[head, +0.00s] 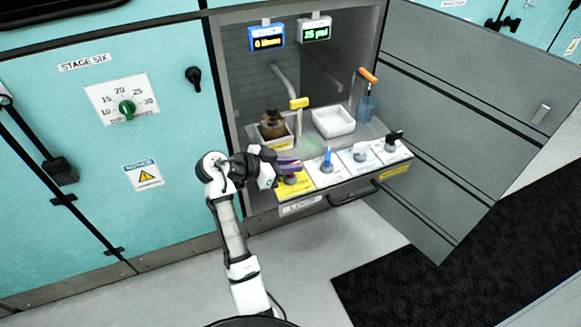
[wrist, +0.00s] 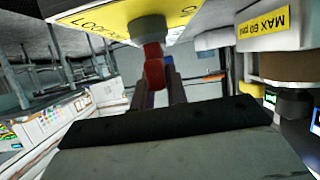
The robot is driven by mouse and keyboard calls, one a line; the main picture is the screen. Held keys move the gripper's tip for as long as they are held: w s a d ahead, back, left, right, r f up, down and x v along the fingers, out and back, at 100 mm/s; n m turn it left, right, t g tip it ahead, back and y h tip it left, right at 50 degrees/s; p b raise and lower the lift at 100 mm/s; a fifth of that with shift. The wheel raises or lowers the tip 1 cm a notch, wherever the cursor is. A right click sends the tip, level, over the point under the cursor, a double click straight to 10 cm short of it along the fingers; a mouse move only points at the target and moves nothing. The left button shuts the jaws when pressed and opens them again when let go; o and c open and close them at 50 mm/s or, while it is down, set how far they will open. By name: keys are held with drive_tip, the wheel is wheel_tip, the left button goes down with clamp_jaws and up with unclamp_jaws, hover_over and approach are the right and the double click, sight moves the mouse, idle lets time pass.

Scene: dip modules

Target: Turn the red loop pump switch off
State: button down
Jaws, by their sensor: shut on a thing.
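The red loop pump switch (head: 291,179) sits on a yellow label at the left end of the control ledge. In the wrist view its red handle (wrist: 153,68) stands out from a grey round base on the yellow label, of which "LOOP" is partly readable. My gripper (head: 284,167) is at the switch, coming from the left. In the wrist view my fingers (wrist: 158,88) are shut on the red handle, which partly hides between them. The exact position of the handle is hard to read.
A blue switch (head: 327,159), a white switch (head: 360,151) and a black switch (head: 392,141) stand to the right along the ledge. Behind are a brown bottle (head: 272,125), a white tray (head: 324,122) and a blue beaker (head: 366,106). The cabinet door (head: 465,105) is open at right.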

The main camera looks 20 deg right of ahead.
drive_tip(key=shift+f+m+g, duration=0.1)
drive_tip(key=shift+m+g, duration=0.3)
drive_tip(key=shift+g, duration=0.1)
drive_tip(key=c, duration=1.4)
unclamp_jaws()
drive_tip(key=b+v, duration=0.1)
drive_tip(key=v, duration=1.3)
drive_tip(key=shift+d, duration=0.1)
